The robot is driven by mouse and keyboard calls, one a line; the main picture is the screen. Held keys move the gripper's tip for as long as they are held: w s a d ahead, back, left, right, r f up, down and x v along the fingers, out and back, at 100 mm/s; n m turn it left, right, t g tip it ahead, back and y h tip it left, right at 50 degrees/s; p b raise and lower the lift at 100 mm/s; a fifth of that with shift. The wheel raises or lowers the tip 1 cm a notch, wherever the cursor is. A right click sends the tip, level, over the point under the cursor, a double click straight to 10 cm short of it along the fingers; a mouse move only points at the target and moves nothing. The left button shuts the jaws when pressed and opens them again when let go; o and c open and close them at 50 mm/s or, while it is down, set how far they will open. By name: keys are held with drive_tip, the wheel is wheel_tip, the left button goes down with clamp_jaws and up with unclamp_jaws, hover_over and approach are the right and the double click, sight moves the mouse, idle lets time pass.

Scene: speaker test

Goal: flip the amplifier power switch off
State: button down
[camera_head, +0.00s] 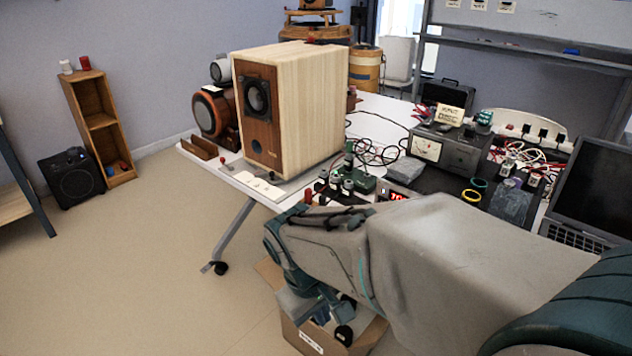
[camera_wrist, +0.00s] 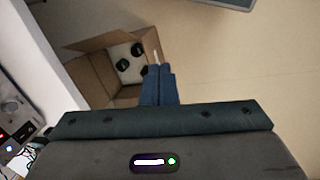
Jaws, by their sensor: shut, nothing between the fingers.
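I cannot tell for sure which unit is the amplifier. A small green unit with upright dark parts (camera_head: 352,178) stands on the white table, right of the large wooden speaker (camera_head: 305,95). In the wrist view my gripper (camera_wrist: 158,72) is shut and empty, above the floor beside the table and close to an open cardboard box.
The cardboard box (camera_wrist: 88,72) holds dark round parts and stands on the floor by the table (camera_head: 262,187). A metered device (camera_head: 427,149), cables and a laptop (camera_head: 592,190) crowd the table's right side.

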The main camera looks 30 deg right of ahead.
drive_tip(key=w+d+f+n+g+h, duration=0.1)
drive_tip(key=d+f+n+g+h, duration=0.1)
drive_tip(key=d+n+h, duration=0.5)
drive_tip(key=w+d+r+n+t+h+b, duration=0.1)
drive_tip(key=w+d+n+t+h, duration=0.25)
drive_tip(key=w+n, duration=0.35)
drive_tip(key=w+d+r+n+t+h, duration=0.2)
drive_tip(key=w+n+t, duration=0.3)
drive_tip(key=w+n, duration=0.15)
drive_tip(key=b+x, duration=0.2)
drive_tip(key=x, duration=1.1)
drive_tip(key=shift+d+b, duration=0.3)
drive_tip(key=shift+d, duration=0.1)
